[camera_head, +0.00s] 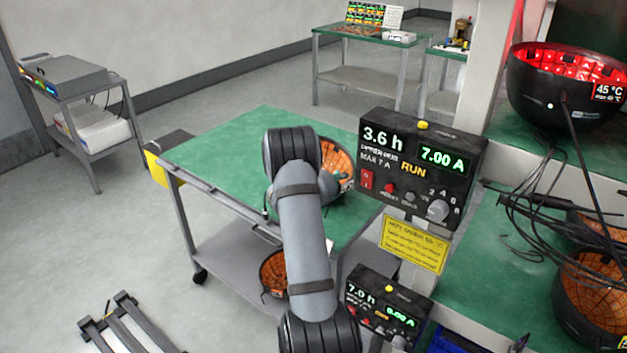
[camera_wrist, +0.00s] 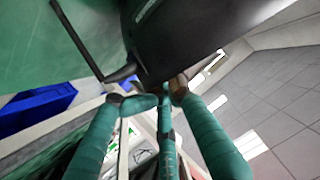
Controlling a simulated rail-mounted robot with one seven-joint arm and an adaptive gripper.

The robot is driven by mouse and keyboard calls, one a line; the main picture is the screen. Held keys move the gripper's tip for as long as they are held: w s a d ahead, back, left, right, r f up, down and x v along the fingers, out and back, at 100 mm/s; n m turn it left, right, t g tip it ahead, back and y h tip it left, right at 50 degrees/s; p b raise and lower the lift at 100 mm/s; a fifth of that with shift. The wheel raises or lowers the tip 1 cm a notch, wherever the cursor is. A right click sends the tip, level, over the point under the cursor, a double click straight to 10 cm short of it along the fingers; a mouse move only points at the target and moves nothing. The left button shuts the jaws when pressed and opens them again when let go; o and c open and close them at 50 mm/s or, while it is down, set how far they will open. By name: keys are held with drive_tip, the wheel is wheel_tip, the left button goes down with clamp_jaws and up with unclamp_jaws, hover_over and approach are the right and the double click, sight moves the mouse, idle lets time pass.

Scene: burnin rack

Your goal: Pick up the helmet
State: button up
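A dark helmet with an orange lining (camera_head: 341,158) is at the right part of the green cart top (camera_head: 228,145), partly hidden behind my arm. Its black shell (camera_wrist: 190,35) fills the upper middle of the wrist view. My gripper (camera_wrist: 155,96) has teal fingers that converge at the lower edge of this shell. The fingertips are at or very near the edge; whether they pinch it is unclear. In the head view my gripper is mostly hidden by my forearm. I cannot tell whether the helmet rests on the cart or is raised.
A control box (camera_head: 420,155) reading 3.6 h stands just right of the helmet. Another helmet (camera_head: 273,275) is on the cart's lower shelf. A red-lit helmet (camera_head: 568,85) and loose black cables (camera_head: 560,205) are on the rack at right.

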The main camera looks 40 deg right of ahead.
drive_tip(key=o, duration=0.5)
drive_tip(key=shift+o, duration=0.4)
drive_tip(key=b+v, duration=0.1)
drive_tip(key=v, duration=0.9)
drive_tip(key=shift+r+b, duration=0.2)
drive_tip(key=shift+b, duration=0.15)
